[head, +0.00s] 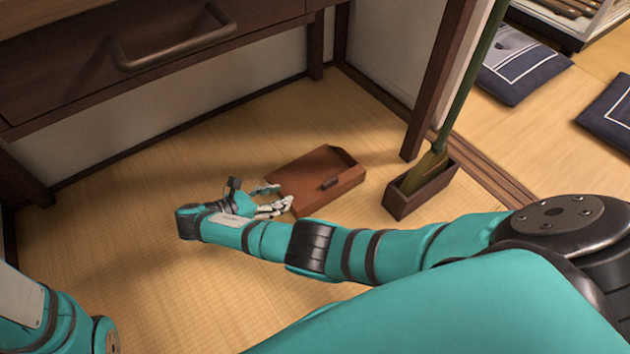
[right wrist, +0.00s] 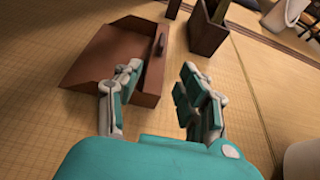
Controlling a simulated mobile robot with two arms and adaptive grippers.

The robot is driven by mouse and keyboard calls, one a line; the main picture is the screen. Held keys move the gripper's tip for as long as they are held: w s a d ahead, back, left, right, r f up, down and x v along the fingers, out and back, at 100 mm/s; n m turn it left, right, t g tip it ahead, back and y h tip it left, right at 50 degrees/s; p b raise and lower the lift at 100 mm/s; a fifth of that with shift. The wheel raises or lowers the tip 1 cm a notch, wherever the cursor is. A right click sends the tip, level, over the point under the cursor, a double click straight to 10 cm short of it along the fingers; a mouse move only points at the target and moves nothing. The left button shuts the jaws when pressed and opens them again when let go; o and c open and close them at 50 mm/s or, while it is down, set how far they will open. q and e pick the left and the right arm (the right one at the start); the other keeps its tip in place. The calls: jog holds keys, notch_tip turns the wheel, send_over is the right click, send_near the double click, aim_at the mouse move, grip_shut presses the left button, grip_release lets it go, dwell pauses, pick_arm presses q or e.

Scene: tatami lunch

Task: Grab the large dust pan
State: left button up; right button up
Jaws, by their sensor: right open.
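The large dust pan (head: 315,175) is a brown, shallow wooden tray with a small dark handle block (head: 330,183) near one side. My right gripper (head: 282,197) is open at the pan's near left edge. In the right wrist view, the dust pan (right wrist: 105,55) is at upper left. The left finger of my right gripper (right wrist: 155,85) overlaps its near edge there, and the handle block lies beyond the fingertips. I cannot tell whether the finger touches the pan. My left gripper is not in view.
A dark wooden box (head: 425,192) holding a green-handled broom (head: 470,85) stands right of the pan. Blue cushions (head: 520,65) lie at upper right. Floor left of the pan is clear.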

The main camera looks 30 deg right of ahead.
jog(key=b, duration=0.2)
send_near(327, 182)
jog(key=x, duration=0.4)
jog(key=shift+d+f, duration=0.3)
jog(key=shift+f, duration=0.05)
jog(key=b+x, duration=0.2)
jog(key=x, duration=0.3)
jog(key=shift+d+b, duration=0.15)
jog(key=shift+b, duration=0.25)
jog(key=shift+r, duration=0.1)
jog(key=shift+c, duration=0.5)
grip_shut()
